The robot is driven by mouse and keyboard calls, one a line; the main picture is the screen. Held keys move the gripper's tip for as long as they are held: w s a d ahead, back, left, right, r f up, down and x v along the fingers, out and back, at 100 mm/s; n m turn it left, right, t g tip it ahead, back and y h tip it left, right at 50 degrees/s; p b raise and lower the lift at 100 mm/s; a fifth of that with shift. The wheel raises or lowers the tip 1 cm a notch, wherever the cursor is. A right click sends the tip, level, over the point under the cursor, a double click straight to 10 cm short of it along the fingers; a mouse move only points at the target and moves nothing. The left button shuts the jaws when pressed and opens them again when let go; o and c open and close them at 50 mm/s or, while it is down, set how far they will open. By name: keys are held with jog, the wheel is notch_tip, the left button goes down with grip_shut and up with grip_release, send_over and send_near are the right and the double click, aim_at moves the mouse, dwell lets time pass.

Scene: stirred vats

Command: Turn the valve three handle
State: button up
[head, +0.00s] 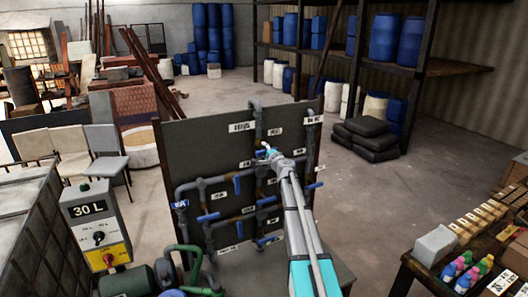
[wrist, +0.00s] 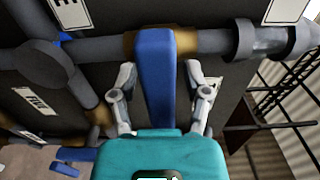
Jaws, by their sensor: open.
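A dark upright panel (head: 178,153) carries grey pipes with several blue valve handles and white labels. The label print is too small or cut off to read, so I cannot tell which handle is valve three. My gripper (head: 268,152) is at the upper middle of the panel in the head view. In the wrist view, a blue handle (wrist: 155,85) stands upright across a grey pipe (wrist: 215,42). My gripper (wrist: 158,92) is open, with one finger on each side of this handle and visible gaps between. The arm hides part of the panel in the head view.
A grey control box (head: 95,222) marked 30 L stands at the left front. A table (head: 415,266) with small bottles and boxes is at the right front. Black sacks (head: 367,138) lie behind the panel to the right. Open floor lies behind the panel.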

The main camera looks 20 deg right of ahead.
jog(key=shift+s, duration=0.15)
jog(key=s, duration=1.1)
jog(key=shift+s+d, duration=0.2)
jog(key=shift+s, duration=0.15)
jog(key=s+a+f+n+g+y+b, duration=0.2)
jog(key=s+a+f+n+g+b, duration=0.15)
jog(key=a+f, duration=0.35)
jog(key=s+a+f+n+g+y+b, duration=0.25)
jog(key=a+f+n, duration=0.2)
jog(key=a, duration=0.35)
jog(key=s+a+f+n+g+y+b, duration=0.1)
jog(key=s+a+f+n+g+b, duration=0.2)
jog(key=a+f, duration=0.4)
jog(key=s+a+f+n+g+h+b, duration=0.3)
jog(key=s+f+g, duration=0.1)
jog(key=s+f, duration=0.4)
jog(key=s+a+f+n+g+h+b, duration=0.3)
jog(key=s+f, duration=0.5)
jog(key=s, duration=0.5)
jog(key=shift+s+n+g+b, duration=0.25)
jog(key=shift+n+g+b, duration=0.2)
jog(key=shift+g, duration=0.55)
